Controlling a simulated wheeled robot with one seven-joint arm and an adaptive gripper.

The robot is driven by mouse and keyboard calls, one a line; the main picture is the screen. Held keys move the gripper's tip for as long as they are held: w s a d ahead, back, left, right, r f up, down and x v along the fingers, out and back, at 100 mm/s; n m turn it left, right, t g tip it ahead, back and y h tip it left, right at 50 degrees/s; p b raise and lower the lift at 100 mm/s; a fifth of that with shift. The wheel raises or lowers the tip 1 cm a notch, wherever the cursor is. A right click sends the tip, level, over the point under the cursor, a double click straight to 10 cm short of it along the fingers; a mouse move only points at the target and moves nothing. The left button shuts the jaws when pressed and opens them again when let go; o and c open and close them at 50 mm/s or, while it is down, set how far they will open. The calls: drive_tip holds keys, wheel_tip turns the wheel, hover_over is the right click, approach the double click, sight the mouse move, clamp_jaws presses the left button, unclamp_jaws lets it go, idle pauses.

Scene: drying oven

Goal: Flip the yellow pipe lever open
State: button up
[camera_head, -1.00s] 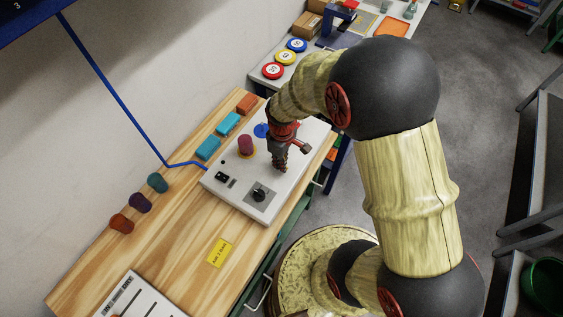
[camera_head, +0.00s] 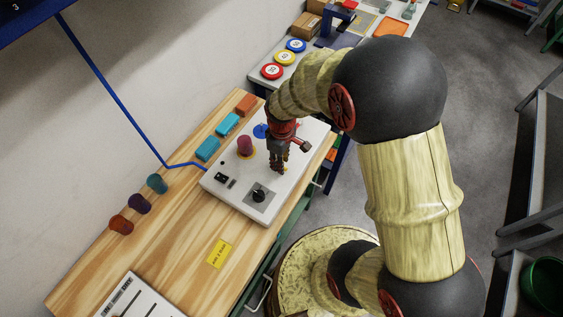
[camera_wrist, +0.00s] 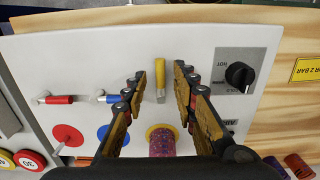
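The yellow pipe lever (camera_wrist: 160,75) stands out from the white panel in the wrist view, with a pale metal end at its lower side. My gripper (camera_wrist: 159,72) is open, with one finger on each side of the lever and a visible gap to both. I cannot tell how far the fingertips are above the panel. In the head view my gripper (camera_head: 279,170) points down over the white panel (camera_head: 226,201) and largely hides the lever.
A blue lever (camera_wrist: 108,99) and a red lever (camera_wrist: 56,99) lie left of the yellow one. A black knob (camera_wrist: 240,77) is to the right. A purple cylinder (camera_wrist: 162,143) stands close by on a yellow ring. Colored cups (camera_head: 139,203) stand on the wooden bench.

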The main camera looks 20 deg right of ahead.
wheel_tip(320, 180, up, 11)
idle(0.3)
drive_tip(key=shift+f, duration=0.1)
idle(0.4)
drive_tip(key=s+r+m+t+b, duration=0.5)
drive_tip(key=s+r+m+b, duration=0.2)
drive_tip(key=s+r, duration=0.6)
drive_tip(key=shift+s+a+r+t, duration=0.2)
drive_tip(key=shift+s+t, duration=0.1)
drive_tip(key=shift+s, duration=0.2)
